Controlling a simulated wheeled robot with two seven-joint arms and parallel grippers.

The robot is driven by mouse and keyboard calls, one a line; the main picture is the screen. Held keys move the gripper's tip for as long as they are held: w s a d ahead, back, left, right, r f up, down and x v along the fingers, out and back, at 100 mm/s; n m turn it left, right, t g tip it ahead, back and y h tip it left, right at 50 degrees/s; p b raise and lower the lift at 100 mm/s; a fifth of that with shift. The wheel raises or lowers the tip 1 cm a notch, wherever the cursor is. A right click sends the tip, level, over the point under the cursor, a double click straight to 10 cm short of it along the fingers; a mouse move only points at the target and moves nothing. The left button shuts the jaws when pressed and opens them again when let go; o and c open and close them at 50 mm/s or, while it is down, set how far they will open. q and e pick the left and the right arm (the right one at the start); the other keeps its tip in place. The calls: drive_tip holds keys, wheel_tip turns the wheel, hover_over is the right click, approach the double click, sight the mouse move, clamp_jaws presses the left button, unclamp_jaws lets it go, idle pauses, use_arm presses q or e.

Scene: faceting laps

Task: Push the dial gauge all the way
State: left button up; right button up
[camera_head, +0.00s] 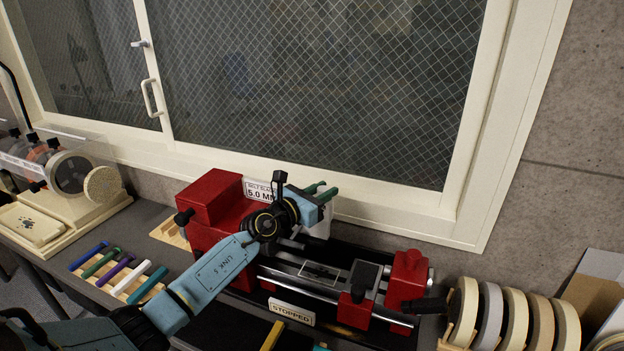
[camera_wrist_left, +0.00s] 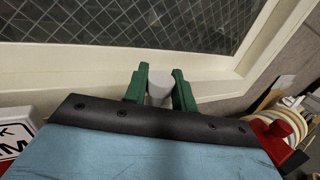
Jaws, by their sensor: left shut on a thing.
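A red machine (camera_head: 215,195) with a slide carriage and bright rails stands on the bench under the window. My left gripper (camera_head: 319,188) is above the machine's back edge, close to the window sill. In the left wrist view its green fingers (camera_wrist_left: 160,86) are closed around a pale grey rounded piece (camera_wrist_left: 160,84). This piece may be part of the dial gauge, but no dial face shows. A whitish part (camera_head: 321,225) shows just below the gripper in the head view. My left arm hides the middle of the machine. My right gripper is out of view.
The window frame (camera_head: 400,220) rises close behind the gripper. A "5.0 MM" sign (camera_head: 260,190) stands left of it, and a "STOPPED" plate (camera_head: 291,311) is at the machine's front. Several laps (camera_head: 515,315) stand in a rack at right; coloured sticks (camera_head: 118,272) lie at left.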

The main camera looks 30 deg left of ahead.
use_arm(q)
drive_tip(key=shift+w, duration=0.1)
drive_tip(key=o, duration=1)
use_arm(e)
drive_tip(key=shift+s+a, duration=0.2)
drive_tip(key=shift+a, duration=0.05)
use_arm(q)
drive_tip(key=shift+s+a, duration=0.2)
drive_tip(key=shift+s, duration=0.4)
drive_tip(key=p+v, duration=0.1)
drive_tip(key=v, duration=1.1)
drive_tip(key=shift+s, duration=0.15)
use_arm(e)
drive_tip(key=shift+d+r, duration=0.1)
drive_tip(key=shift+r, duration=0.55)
